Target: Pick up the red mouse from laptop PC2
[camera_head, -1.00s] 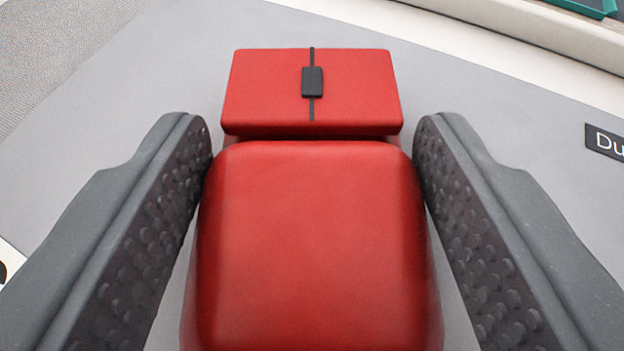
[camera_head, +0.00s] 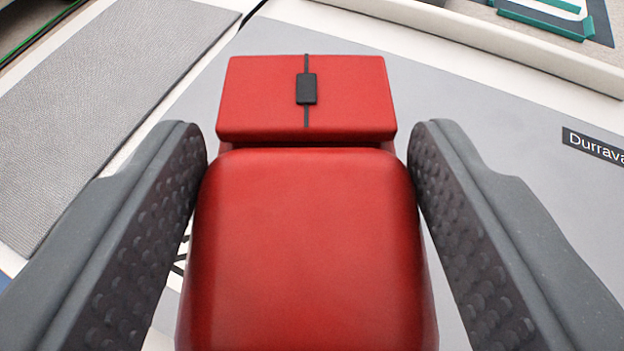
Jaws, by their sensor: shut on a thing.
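The red mouse (camera_head: 308,240) fills the middle of the head camera view. Its front button plate has a dark centre line and a small black scroll wheel. My gripper (camera_head: 312,150) is shut on the mouse, with one dark, studded finger pad against each side. The mouse appears held above the grey surface below. Its rear end is cut off by the bottom of the picture. No laptop can be made out for certain.
A grey surface with a dark label reading "Durrava" (camera_head: 595,146) lies below and to the right. A textured grey mat (camera_head: 100,110) lies at the left. A pale raised edge (camera_head: 500,45) runs across the upper right, with teal-edged items (camera_head: 550,30) beyond it.

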